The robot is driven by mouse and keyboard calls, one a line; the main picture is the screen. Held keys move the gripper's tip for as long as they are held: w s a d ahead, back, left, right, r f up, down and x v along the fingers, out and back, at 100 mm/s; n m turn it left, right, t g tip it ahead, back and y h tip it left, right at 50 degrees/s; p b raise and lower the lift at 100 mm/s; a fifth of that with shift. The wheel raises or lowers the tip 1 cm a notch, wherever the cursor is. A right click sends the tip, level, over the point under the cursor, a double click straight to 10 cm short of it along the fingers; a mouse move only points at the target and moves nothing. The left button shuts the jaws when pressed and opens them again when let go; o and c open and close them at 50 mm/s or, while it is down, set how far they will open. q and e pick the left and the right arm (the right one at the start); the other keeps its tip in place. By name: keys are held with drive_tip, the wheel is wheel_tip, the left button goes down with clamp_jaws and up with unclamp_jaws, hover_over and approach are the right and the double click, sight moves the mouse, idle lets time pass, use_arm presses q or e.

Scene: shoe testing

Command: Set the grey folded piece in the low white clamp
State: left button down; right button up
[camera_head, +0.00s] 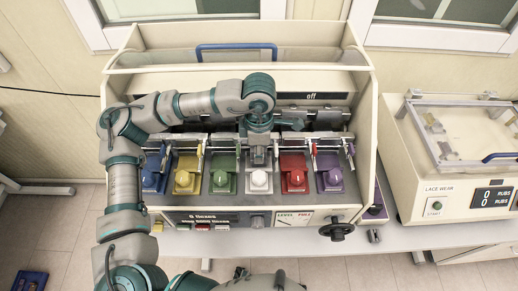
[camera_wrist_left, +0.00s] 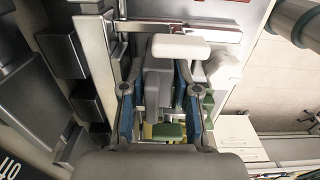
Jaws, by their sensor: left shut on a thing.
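My left gripper (camera_head: 259,148) reaches down into the machine's row of coloured clamps, above the low white clamp (camera_head: 260,181). In the left wrist view the same gripper (camera_wrist_left: 160,98) is shut on the grey folded piece (camera_wrist_left: 158,82), which sits between its two blue-lined fingers. A white block (camera_wrist_left: 180,47), which looks like part of the white clamp, shows right beside the piece's far end. I cannot tell whether the piece touches the clamp. In the head view the gripper and arm largely hide the piece. My right gripper is in neither view.
Blue (camera_head: 152,180), yellow (camera_head: 184,178) and green (camera_head: 222,180) clamps stand left of the white one; red (camera_head: 293,179) and purple (camera_head: 330,178) stand right. The machine's raised cover (camera_head: 290,62) is behind. A lace wear tester (camera_head: 455,150) stands at the right.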

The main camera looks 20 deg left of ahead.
use_arm(q)
drive_tip(key=shift+f, duration=0.3)
drive_tip(key=c, duration=0.8)
unclamp_jaws()
drive_tip(key=shift+s+r, duration=0.1)
drive_tip(key=shift+r, duration=0.1)
wheel_tip(320, 180, up, 12)
drive_tip(key=shift+f, duration=0.2)
